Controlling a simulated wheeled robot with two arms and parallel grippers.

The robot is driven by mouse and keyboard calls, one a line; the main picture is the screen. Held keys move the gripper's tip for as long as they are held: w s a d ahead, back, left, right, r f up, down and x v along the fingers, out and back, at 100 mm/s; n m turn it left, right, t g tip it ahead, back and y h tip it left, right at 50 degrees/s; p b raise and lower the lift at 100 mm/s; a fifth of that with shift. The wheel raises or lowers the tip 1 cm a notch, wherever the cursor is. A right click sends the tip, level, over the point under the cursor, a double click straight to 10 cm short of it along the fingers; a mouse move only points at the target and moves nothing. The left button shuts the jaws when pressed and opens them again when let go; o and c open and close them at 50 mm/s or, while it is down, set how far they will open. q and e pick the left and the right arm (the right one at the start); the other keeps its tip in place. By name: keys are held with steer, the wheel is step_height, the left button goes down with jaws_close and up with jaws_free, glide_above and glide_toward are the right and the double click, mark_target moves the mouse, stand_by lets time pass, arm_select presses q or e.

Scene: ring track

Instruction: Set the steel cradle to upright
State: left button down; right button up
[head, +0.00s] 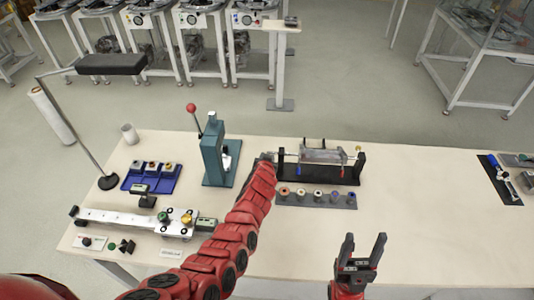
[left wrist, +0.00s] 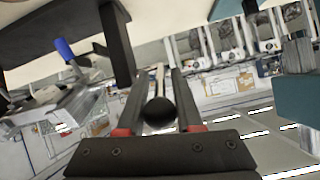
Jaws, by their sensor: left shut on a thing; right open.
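The steel cradle (head: 325,155) hangs between two black posts on a black base (head: 318,176) in the head view. It has a blue tip at left and a red one at right. I cannot tell its exact tilt. My left gripper (head: 268,158) is at the left post. In the left wrist view its fingers (left wrist: 158,100) are shut on a black ball knob (left wrist: 159,113). The left post (left wrist: 117,45) and part of the cradle (left wrist: 48,115) with its blue tip show there at left. My right gripper (head: 363,252) is open and empty near the table's front edge.
A grey rack with several rings (head: 318,196) lies in front of the stand. A teal press (head: 213,155) with a red knob stands left of it. A blue tray (head: 150,178) and a white rail fixture (head: 130,219) are further left.

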arm_select(q)
steer(key=shift+w+r+g+p, duration=0.2)
steer(key=shift+r+g+p, duration=0.25)
steer(key=shift+p, duration=0.2)
steer(key=c, duration=0.6)
jaws_free()
steer(key=shift+f, duration=0.15)
steer(key=shift+s+d+r+p, duration=0.1)
steer(key=shift+s+r+p, duration=0.1)
steer(key=shift+s+p, duration=0.15)
steer(key=p+v, duration=0.1)
steer(key=v, duration=0.4)
steer(key=shift+s+r, duration=0.2)
steer(key=b+v, duration=0.2)
steer(key=v, duration=0.9)
steer(key=shift+b, duration=0.3)
steer(key=shift+r, duration=0.1)
